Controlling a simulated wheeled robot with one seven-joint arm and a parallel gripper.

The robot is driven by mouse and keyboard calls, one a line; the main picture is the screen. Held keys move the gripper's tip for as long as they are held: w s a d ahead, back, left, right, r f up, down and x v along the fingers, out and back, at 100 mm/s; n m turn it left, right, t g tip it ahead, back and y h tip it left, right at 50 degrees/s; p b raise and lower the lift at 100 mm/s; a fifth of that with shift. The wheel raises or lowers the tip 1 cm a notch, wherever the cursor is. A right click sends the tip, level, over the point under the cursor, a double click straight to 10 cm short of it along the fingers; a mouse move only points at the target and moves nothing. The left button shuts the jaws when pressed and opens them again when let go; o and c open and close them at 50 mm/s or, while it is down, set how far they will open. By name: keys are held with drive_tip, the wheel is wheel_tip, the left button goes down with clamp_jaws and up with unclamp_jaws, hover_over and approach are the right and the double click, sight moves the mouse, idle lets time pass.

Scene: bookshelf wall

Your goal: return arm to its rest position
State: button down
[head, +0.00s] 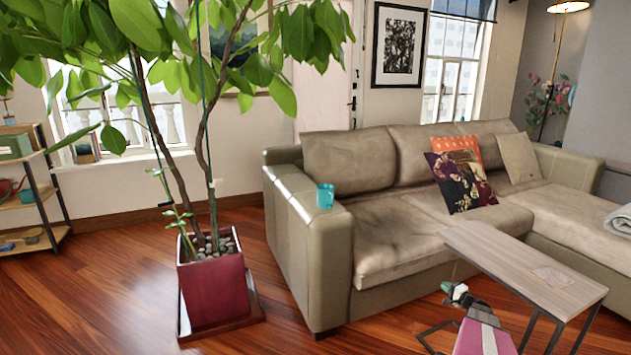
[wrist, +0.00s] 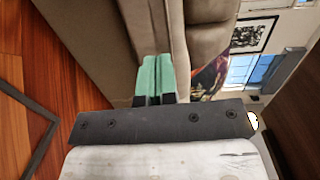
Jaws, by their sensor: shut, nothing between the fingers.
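My gripper (head: 449,288) shows at the lower right of the head view, in front of the sofa and to the left of the side table. In the wrist view its two green fingers (wrist: 155,78) are together at the middle, with nothing visible held between them. Part of my arm, pink and white, runs down to the bottom edge of the head view. The rest of the arm is out of view.
A beige sofa (head: 388,247) with cushions stands behind my gripper. A teal cup (head: 325,196) sits on its left armrest. A wooden-topped side table (head: 520,262) stands close on the right. A potted tree (head: 213,290) is on the left. Wood floor is clear between.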

drive_tip(key=s+a+r+n+g+y, duration=0.1)
drive_tip(key=s+a+r+n+g, duration=0.15)
drive_tip(key=a, duration=0.65)
drive_tip(key=s+a+r+n+g, duration=0.2)
drive_tip(key=s+a+g, duration=0.2)
drive_tip(key=a, duration=0.6)
drive_tip(key=s+a+r+n+g+y, duration=0.1)
drive_tip(key=s+a+r+n+g, duration=0.25)
drive_tip(key=a, duration=0.55)
drive_tip(key=s+a+r+n+g+h, duration=0.1)
drive_tip(key=s+a+r+g+h, duration=0.1)
drive_tip(key=s, duration=0.4)
drive_tip(key=s+a+r+n+g+h, duration=0.2)
drive_tip(key=s+a+r+h, duration=0.1)
drive_tip(key=s+a+h, duration=0.1)
drive_tip(key=s+a+r+n+g+h, duration=0.1)
drive_tip(key=s+a+r+h, duration=0.2)
drive_tip(key=s, duration=0.6)
drive_tip(key=a, duration=0.2)
drive_tip(key=shift+a+r+n+g+h, duration=0.3)
drive_tip(key=shift+r+g+h, duration=0.05)
drive_tip(key=shift+g+h, duration=0.05)
